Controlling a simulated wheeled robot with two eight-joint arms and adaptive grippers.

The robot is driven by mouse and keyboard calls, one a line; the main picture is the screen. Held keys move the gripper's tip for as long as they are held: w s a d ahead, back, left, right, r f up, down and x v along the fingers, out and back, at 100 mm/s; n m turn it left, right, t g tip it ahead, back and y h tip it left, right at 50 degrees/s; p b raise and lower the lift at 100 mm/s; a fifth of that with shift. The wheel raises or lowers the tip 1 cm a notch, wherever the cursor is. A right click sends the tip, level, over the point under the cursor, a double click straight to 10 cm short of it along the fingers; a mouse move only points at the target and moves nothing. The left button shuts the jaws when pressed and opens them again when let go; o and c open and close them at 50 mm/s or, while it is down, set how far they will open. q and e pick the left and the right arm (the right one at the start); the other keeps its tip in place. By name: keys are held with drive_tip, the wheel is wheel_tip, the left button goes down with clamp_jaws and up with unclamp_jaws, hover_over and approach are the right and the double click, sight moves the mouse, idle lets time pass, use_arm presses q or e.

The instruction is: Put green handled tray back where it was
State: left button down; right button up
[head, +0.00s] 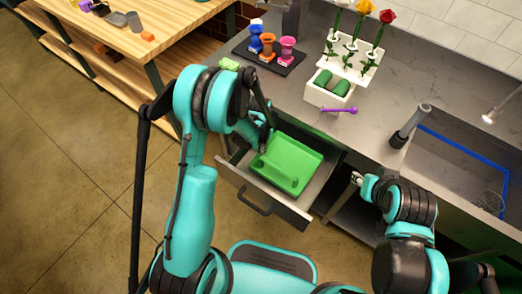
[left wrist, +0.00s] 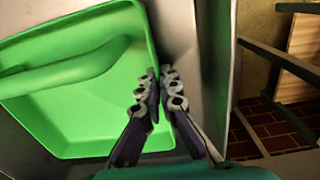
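The green handled tray (head: 292,158) sits flat in the open drawer (head: 262,187) below the counter, with its handle along one side. In the left wrist view the tray (left wrist: 95,112) fills the left side. My left gripper (head: 264,143) is at the tray's upper left edge in the head view. In the left wrist view its fingers (left wrist: 159,76) are nearly together, one on each side of the tray's rim, and look shut on it. My right gripper (head: 357,179) is right of the drawer, apart from the tray; its fingers are too small to read.
The grey counter (head: 290,92) above the drawer bears a dark tray (head: 266,60) of colored vases, a white flower rack (head: 346,62) and a purple tool (head: 340,110). A sink (head: 465,155) is at right, a wooden bench (head: 130,35) at upper left. The floor at left is clear.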

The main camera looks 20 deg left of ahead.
use_arm(q)
drive_tip(key=shift+f, duration=0.1)
drive_tip(key=c, duration=1.7)
unclamp_jaws()
drive_tip(key=shift+r, duration=0.25)
drive_tip(key=s+a+r+n+t+p, duration=0.1)
drive_tip(key=s+r+t+p, duration=0.15)
drive_tip(key=r, duration=0.95)
drive_tip(key=s+a+r+n+t+p, duration=0.15)
drive_tip(key=s+r, duration=0.25)
drive_tip(key=r, duration=0.9)
drive_tip(key=s+r+t, duration=0.1)
drive_tip(key=s, duration=0.2)
drive_tip(key=s+r+n+t, duration=0.1)
drive_tip(key=s+r, duration=0.1)
drive_tip(key=s, duration=0.2)
drive_tip(key=s+r+t, duration=0.1)
drive_tip(key=s+r, duration=0.1)
drive_tip(key=s, duration=0.1)
drive_tip(key=shift+s+a+r+n, duration=0.15)
drive_tip(key=shift+s+n, duration=0.1)
